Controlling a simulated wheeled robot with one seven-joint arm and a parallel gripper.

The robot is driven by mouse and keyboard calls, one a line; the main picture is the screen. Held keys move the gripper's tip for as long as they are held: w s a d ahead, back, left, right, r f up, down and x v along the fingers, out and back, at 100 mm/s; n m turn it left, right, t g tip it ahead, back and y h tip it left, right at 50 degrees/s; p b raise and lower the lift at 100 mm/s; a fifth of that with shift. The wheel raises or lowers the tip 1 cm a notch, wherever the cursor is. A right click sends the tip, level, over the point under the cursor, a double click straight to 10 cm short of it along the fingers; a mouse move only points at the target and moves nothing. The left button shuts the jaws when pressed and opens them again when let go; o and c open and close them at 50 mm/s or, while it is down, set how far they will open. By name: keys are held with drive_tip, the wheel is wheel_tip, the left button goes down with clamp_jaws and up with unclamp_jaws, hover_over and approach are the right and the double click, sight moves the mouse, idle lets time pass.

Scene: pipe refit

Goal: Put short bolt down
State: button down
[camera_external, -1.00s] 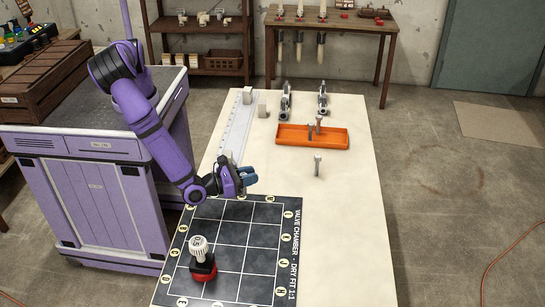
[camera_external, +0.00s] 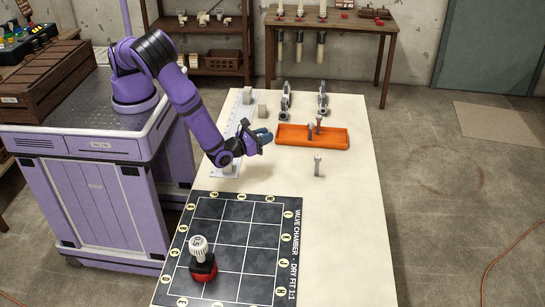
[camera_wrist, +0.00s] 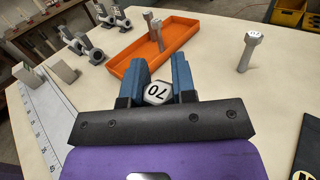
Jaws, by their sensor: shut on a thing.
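My gripper (camera_external: 264,136) is over the light table, left of the orange tray. In the wrist view my gripper (camera_wrist: 158,88) has its blue fingers on either side of the short bolt (camera_wrist: 157,93). Its pale hexagonal head is marked 70 and faces the camera. Its shank is hidden, and I cannot make the bolt out in the external view. Another bolt (camera_external: 317,165) stands upright on the bare table, right of my gripper; it also shows in the wrist view (camera_wrist: 247,52).
The orange tray (camera_external: 335,142) holds two upright bolts (camera_external: 314,128). Pipe fittings (camera_external: 285,102) and grey blocks (camera_external: 262,111) stand behind, beside a white ruler strip (camera_external: 240,112). A black grid mat (camera_external: 235,262) with a red-based valve (camera_external: 202,265) lies in front. The table's right side is clear.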

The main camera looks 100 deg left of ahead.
drive_tip(key=s+a+n+g+y, duration=0.2)
drive_tip(key=a+n+g+y, duration=0.1)
drive_tip(key=a, duration=1.8)
hover_over(304, 133)
drive_tip(key=f, duration=0.1)
drive_tip(key=shift+s+d+f, duration=0.1)
drive_tip(key=shift+d+f, duration=0.05)
drive_tip(key=shift+f, duration=1.75)
drive_tip(key=c, duration=0.9)
unclamp_jaws()
drive_tip(key=shift+f, duration=0.15)
drive_tip(key=shift+c, duration=0.2)
